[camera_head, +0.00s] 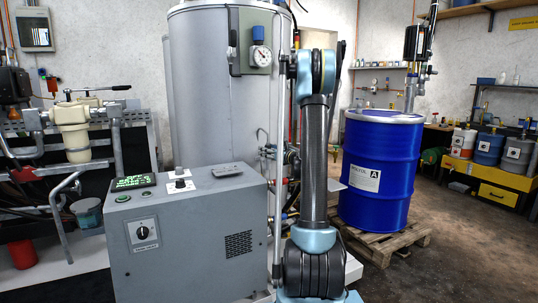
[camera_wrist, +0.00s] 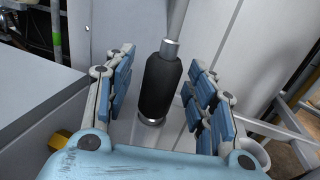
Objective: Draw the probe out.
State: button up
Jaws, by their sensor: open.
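In the wrist view, the probe shows a thick black grip (camera_wrist: 162,85) with a bright metal collar and a grey rod running up out of the picture. My gripper (camera_wrist: 160,68) is open, with its blue-padded fingers on either side of the black grip. A gap shows between the grip and the fingers on both sides. The grip leans slightly in this view. In the head view, my own arm stands in front, and I cannot make out my gripper or the probe's grip.
A grey control box (camera_head: 190,235) stands in front of a large silver tank (camera_head: 215,90) with a gauge (camera_head: 261,56). A blue drum (camera_head: 380,175) stands on a wooden pallet (camera_head: 385,248) to the right. Open floor (camera_head: 465,255) lies right of the pallet.

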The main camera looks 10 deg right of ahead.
grip_shut()
jog(key=shift+r, duration=0.15)
jog(key=shift+r, duration=2.75)
jog(key=shift+r, duration=0.15)
jog(key=shift+r, duration=1.95)
